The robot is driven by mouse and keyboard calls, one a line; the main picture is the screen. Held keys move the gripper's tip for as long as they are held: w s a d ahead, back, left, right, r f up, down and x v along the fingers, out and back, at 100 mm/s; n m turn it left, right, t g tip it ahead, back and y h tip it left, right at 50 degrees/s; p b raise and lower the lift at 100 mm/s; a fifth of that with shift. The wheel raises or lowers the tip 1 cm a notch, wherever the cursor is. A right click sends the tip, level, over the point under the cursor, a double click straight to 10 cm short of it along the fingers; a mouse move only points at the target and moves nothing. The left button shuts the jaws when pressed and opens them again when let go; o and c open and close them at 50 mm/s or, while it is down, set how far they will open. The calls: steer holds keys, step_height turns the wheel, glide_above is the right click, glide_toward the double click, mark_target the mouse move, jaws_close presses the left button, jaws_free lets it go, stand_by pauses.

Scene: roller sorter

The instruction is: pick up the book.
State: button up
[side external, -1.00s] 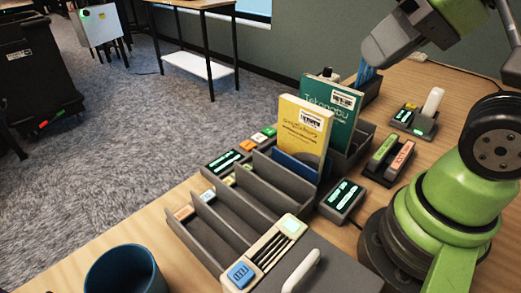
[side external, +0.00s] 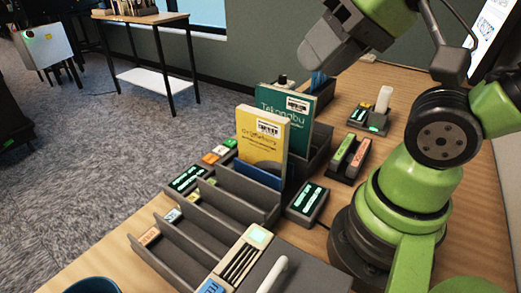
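Two books stand upright in the grey slotted rack (side external: 180,262) in the side external view. The yellow book (side external: 261,142) is in front, and the teal book (side external: 299,122) stands behind it, partly hidden by it. Each has a white barcode label near its top. Their lower ends are hidden in the rack. A low blue panel (side external: 252,169) shows at the foot of the yellow book. My gripper (side external: 318,58) is at the top, above and behind the books in the picture, apart from both. Its fingertips are not clear enough to show an opening.
The front slots of the rack look mostly empty. Small devices with lit displays lie beside it, one to the right (side external: 307,203) and one to the left (side external: 188,178). A grey holder with green and orange pieces (side external: 348,157) stands farther right. Bare wood shows between them.

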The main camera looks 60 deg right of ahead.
steer(key=o, duration=0.3)
steer(key=n+g+h, duration=0.2)
steer(key=n+g, duration=0.2)
steer(key=g, duration=0.3)
glide_above(260, 113)
steer(key=f, duration=0.3)
steer(key=s+f, duration=0.1)
steer(key=f, duration=0.1)
steer(key=shift+f, duration=0.25)
steer(key=shift+w+d+f, duration=0.15)
steer(key=shift+w+f, duration=0.1)
steer(key=f, duration=1)
steer(key=shift+w, duration=0.25)
